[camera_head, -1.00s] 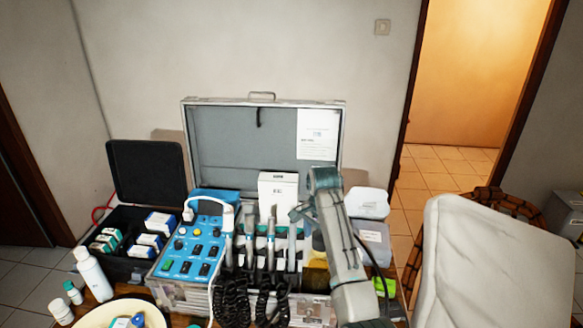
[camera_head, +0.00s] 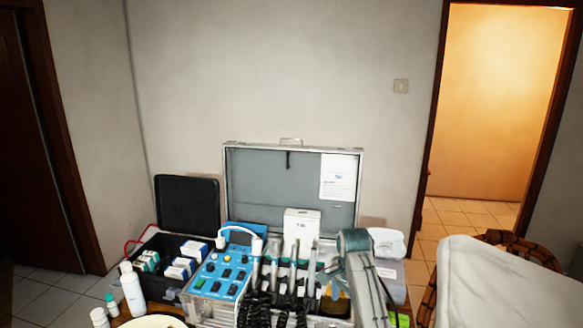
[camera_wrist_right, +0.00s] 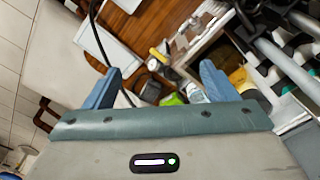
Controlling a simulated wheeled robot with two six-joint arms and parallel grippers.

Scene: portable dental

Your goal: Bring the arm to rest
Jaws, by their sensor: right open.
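My right arm (camera_head: 366,285) rises from the bottom right of the head view, in front of the right end of the open dental case (camera_head: 230,185). Beyond the fingers lie the brown table top (camera_wrist_right: 130,35) and small blurred items. My left gripper is not in the head view.
The blue control unit (camera_head: 222,274) and several handpieces with black coiled cords (camera_head: 257,308) stand left of my right arm. A black box (camera_head: 187,205), a white bottle (camera_head: 132,290) and a pale chair (camera_head: 495,285) flank them.

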